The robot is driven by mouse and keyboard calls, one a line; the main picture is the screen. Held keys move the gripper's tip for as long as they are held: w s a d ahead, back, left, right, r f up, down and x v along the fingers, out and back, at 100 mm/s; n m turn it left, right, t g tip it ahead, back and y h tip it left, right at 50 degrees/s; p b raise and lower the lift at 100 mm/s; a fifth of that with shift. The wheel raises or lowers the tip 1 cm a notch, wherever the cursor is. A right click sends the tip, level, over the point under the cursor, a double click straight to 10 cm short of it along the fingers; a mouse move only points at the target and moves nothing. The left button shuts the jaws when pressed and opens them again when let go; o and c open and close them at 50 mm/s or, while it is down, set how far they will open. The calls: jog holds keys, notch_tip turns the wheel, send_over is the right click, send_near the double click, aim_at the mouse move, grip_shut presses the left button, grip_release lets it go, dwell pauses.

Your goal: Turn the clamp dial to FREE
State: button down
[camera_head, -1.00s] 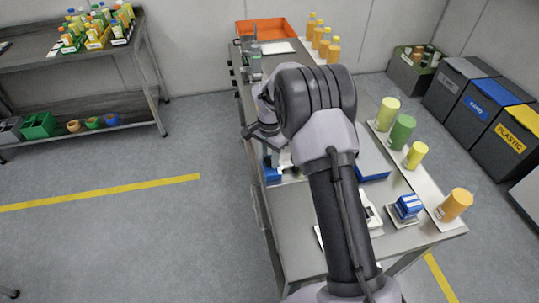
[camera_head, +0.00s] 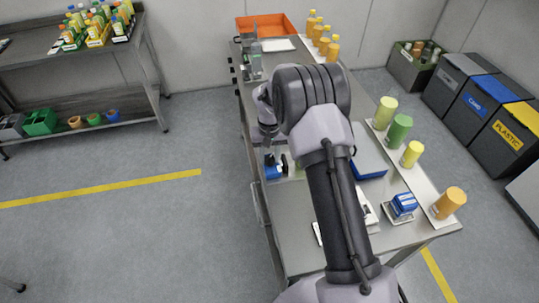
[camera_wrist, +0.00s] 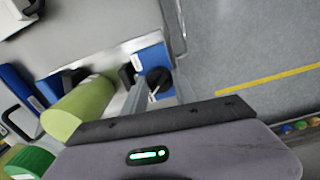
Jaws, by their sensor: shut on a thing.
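The clamp (camera_wrist: 151,58) is a blue block with a black round dial (camera_wrist: 158,76) on it, seen at the upper middle of the wrist view. A thin white mark shows beside the dial; any wording on it is unreadable. My gripper (camera_wrist: 152,94) reaches up from the bottom of the wrist view and is shut on the dial, its grey fingers narrow and partly hidden by its own body. In the head view the blue clamp (camera_head: 272,168) is at the table's left edge.
A yellow-green cylinder (camera_wrist: 80,108) lies close to the left of my gripper in the wrist view. A blue case (camera_head: 370,158), a blue stamp-like block (camera_head: 404,203) and an orange cylinder (camera_head: 449,202) stand on the table's right half. Open floor lies left of the table.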

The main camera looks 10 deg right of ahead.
aim_at(270, 159)
jog(key=shift+n, duration=0.6)
jog(key=c, duration=1)
grip_release()
notch_tip(270, 159, up, 17)
jog(key=p, duration=0.4)
jog(key=shift+r, duration=0.2)
